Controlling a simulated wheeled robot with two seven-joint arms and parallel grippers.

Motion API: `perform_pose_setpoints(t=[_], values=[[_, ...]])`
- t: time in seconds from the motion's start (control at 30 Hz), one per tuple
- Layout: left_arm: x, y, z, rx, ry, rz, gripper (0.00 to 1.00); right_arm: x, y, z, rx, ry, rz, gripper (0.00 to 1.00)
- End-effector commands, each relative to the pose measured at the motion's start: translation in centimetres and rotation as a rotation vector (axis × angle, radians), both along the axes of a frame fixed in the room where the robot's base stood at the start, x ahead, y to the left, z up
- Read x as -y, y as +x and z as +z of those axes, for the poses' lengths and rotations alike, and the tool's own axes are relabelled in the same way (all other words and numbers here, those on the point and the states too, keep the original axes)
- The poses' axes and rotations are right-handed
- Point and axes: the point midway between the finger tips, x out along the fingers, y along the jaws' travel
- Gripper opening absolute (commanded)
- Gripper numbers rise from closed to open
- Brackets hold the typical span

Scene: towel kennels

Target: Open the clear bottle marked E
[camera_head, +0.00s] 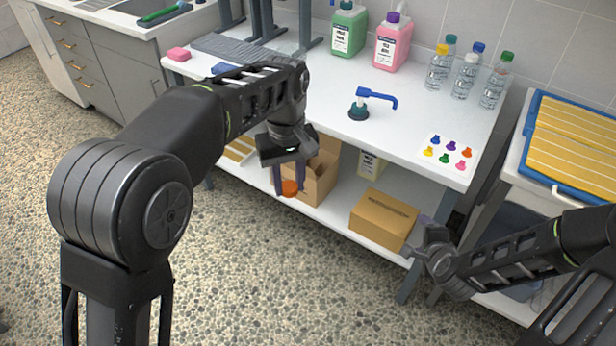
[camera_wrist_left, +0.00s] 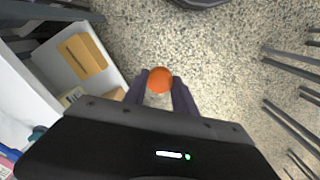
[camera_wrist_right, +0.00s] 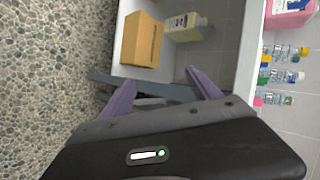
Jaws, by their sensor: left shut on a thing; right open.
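I cannot read a letter E on any. My left gripper (camera_head: 289,186) is in front of the bench, below its top, fingers down. It is shut on a round orange thing (camera_wrist_left: 160,80); something pale shows just below it, but I cannot tell whether it is a bottle. My right gripper (camera_wrist_right: 160,80) is open and empty, low by the bench's front right.
A cardboard box (camera_head: 383,220) sits on the lower shelf. A blue tray (camera_head: 530,110) stands at right.

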Motion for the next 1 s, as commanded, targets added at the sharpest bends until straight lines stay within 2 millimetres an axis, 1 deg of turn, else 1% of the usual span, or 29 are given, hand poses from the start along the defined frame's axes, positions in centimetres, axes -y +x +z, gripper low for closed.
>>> perform_pose_setpoints(t=[0.03, 0.07, 0.1, 0.17, 0.2, 0.27, 0.3, 0.37, 0.4, 0.43, 0.5, 0.6, 0.73, 0.97, 1.0], values=[[-1.4, 0.2, -0.6, -0.002, -0.001, -0.064, 0.00, -2.7, -1.2, -2.2, -0.080, -0.060, 0.142, 0.71], [-2.3, 0.4, -0.9, -0.002, -0.001, -0.107, 0.00, -4.2, -2.1, -3.4, -0.125, -0.099, 0.232, 0.71], [-3.4, 0.5, -1.4, -0.003, 0.000, -0.161, 0.00, -6.2, -3.4, -5.0, -0.179, -0.147, 0.358, 0.71], [-5.2, 0.7, -2.1, -0.002, -0.001, -0.231, 0.00, -9.3, -5.6, -7.2, -0.248, -0.207, 0.545, 0.71], [-6.4, 0.7, -2.5, -0.003, -0.001, -0.271, 0.00, -11.3, -7.2, -8.5, -0.288, -0.239, 0.670, 0.71], [-8.3, 0.8, -3.2, -0.002, -0.001, -0.317, 0.00, -14.1, -9.9, -10.2, -0.337, -0.275, 0.848, 0.71], [-9.6, 0.7, -3.7, -0.001, -0.001, -0.339, 0.00, -15.9, -11.7, -11.2, -0.363, -0.292, 0.958, 0.71], [-11.5, 0.5, -4.3, -0.001, -0.002, -0.357, 0.00, -18.1, -14.3, -12.4, -0.397, -0.311, 1.105, 0.71], [-12.8, 0.4, -4.7, -0.002, -0.002, -0.358, 0.00, -19.3, -16.0, -13.1, -0.415, -0.317, 1.189, 0.71], [-13.7, 0.3, -5.0, -0.001, -0.001, -0.356, 0.00, -20.2, -17.2, -13.5, -0.429, -0.320, 1.244, 0.71], [-15.6, 0.0, -5.5, 0.000, -0.001, -0.338, 0.00, -21.8, -19.5, -14.3, -0.454, -0.327, 1.348, 0.71], [-17.7, -0.3, -6.0, 0.001, -0.001, -0.300, 0.00, -23.3, -21.6, -15.0, -0.473, -0.337, 1.440, 0.71], [-18.8, -0.4, -6.2, 0.000, 0.000, -0.275, 0.00, -24.2, -22.3, -15.1, -0.475, -0.347, 1.480, 0.71], [-18.9, -0.4, -6.2, 0.001, 0.000, -0.272, 0.00, -24.2, -22.3, -15.1, -0.473, -0.348, 1.481, 0.71], [-18.9, -0.4, -6.2, 0.001, 0.000, -0.272, 0.00, -24.2, -22.3, -15.1, -0.473, -0.348, 1.480, 0.70]])
